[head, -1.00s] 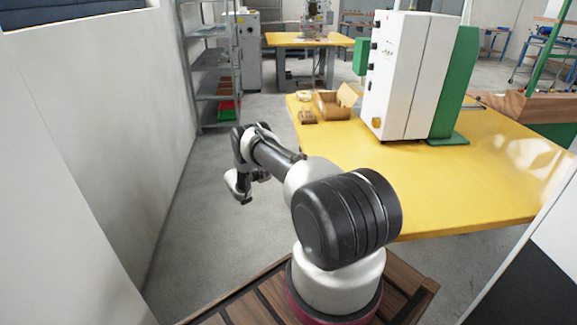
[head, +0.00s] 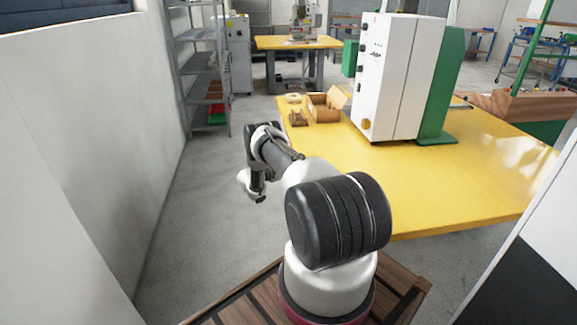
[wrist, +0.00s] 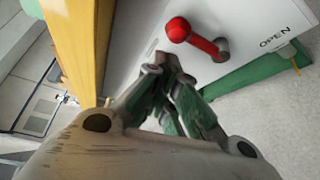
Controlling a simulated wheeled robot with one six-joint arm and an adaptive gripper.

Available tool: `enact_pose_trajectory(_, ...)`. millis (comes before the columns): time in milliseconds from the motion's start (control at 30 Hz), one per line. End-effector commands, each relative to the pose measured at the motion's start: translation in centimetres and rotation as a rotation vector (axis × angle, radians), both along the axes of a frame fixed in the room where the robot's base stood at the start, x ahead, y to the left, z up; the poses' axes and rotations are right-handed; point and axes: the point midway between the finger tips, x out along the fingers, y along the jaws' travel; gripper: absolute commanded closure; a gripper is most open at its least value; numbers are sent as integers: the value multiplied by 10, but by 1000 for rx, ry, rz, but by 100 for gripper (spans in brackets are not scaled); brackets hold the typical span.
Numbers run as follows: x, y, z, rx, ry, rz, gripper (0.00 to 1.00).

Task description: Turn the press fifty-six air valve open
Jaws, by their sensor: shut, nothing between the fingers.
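The valve's red lever (wrist: 198,40) shows in the wrist view on a white panel (wrist: 252,18). Its rounded red end is to the left and its grey pivot to the right, beside the printed word OPEN. My gripper (wrist: 166,68) is shut and empty, its fingertips just below the lever's red end in the picture. A small gap shows between them, but I cannot tell the depth. In the head view my gripper (head: 257,192) hangs low at the left of the yellow table. The lever cannot be made out there.
The yellow table (head: 455,195) carries a white and green machine (head: 398,75) and an open cardboard box (head: 325,106). A grey shelf (head: 198,65) stands by the left wall (head: 75,140). Grey floor (head: 195,225) is clear between wall and table.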

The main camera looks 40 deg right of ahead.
Motion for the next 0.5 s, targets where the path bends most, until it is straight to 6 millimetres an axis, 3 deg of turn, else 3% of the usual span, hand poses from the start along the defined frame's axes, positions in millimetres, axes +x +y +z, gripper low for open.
enact_pose_trajectory(500,-9,4,2,0,1,0,100)
